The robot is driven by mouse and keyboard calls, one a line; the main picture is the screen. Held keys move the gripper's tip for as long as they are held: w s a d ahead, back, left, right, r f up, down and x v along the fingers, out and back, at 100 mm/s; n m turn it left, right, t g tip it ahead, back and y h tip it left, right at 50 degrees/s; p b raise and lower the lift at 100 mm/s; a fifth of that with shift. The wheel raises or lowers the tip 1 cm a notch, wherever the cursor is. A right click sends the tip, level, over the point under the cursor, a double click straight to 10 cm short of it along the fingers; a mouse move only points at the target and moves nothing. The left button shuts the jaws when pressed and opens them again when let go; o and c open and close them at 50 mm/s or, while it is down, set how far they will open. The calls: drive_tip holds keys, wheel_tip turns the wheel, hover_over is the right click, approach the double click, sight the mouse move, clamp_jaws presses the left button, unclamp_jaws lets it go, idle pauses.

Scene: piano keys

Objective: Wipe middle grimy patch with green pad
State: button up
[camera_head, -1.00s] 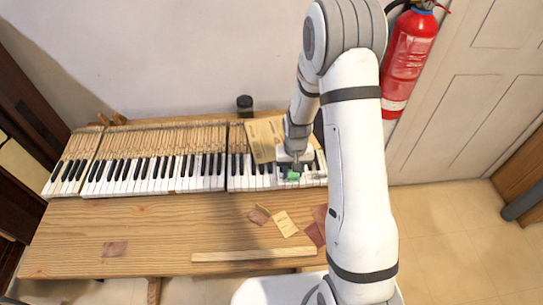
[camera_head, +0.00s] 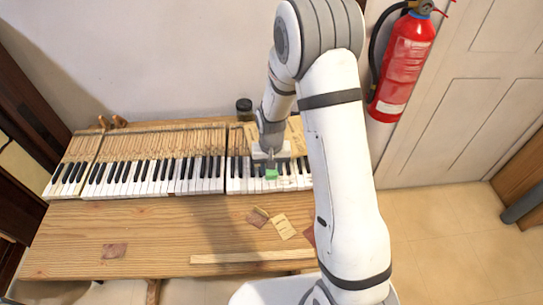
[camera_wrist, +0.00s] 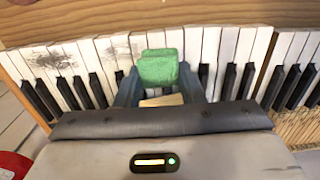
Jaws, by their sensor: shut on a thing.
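My gripper (camera_wrist: 158,88) is shut on a green pad (camera_wrist: 158,68), held between its two blue-grey fingers. In the head view the pad (camera_head: 271,174) is over the white keys of the right-hand keyboard section (camera_head: 236,184). I cannot tell if it touches them. In the wrist view, one dark grimy patch (camera_wrist: 62,58) is on white keys at the left. Another, fainter grimy patch (camera_wrist: 112,48) lies between it and the pad. The keys directly under the pad are hidden, and I see no clear third patch.
The keyboard lies on a wooden bench (camera_head: 150,230). A wooden strip (camera_head: 235,257) and paper scraps (camera_head: 284,227) lie in front. A dark jar (camera_head: 244,108) stands behind the keys. A red fire extinguisher (camera_head: 402,62) hangs at the right. The bench's left front is mostly clear.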

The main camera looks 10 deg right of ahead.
drive_tip(key=shift+r+p, duration=1.1)
drive_tip(key=shift+r, duration=1.25)
